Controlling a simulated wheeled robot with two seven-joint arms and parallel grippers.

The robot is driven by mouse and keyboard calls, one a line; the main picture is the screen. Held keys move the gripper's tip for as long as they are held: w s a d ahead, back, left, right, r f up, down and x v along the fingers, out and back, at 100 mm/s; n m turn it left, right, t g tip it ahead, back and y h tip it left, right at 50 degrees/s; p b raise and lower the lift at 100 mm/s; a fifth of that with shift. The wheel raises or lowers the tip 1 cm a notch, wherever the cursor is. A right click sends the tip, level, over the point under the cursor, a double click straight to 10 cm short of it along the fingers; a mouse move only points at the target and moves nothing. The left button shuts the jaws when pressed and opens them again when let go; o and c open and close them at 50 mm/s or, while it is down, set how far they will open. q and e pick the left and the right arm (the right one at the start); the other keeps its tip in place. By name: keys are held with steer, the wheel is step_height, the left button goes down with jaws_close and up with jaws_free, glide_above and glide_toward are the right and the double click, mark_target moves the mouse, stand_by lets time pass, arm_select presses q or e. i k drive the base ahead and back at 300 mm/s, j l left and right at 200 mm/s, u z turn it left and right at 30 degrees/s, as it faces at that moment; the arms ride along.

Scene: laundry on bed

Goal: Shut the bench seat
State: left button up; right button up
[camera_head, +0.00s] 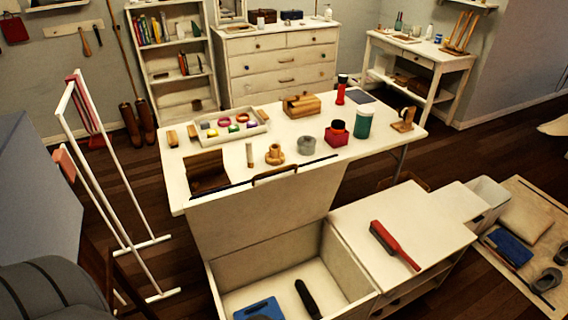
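The bench is a cream storage box (348,272) at the bottom middle of the head view. Its seat is open: the cream lid panel (265,212) stands nearly upright at the back of the box, overlapping the front edge of the table behind it in the picture. A brown handle-like piece (275,173) shows at the lid's top edge. Inside the open box lie a blue flat object (258,310) and a dark elongated object (307,298). The box's lower part is cut off by the frame. Neither of my grippers is in view.
A cream low cabinet (400,228) with a red brush (392,245) adjoins the box on the right. The white table (225,155) behind holds several small objects. A white rack (112,215) stands at left. Dark wooden floor shows between them.

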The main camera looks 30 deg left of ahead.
mark_target(222, 221)
steer(key=k+l+z, duration=0.15)
steer(key=z, duration=0.2)
steer(key=k+l+z, duration=0.35)
steer(key=i+j, duration=0.1)
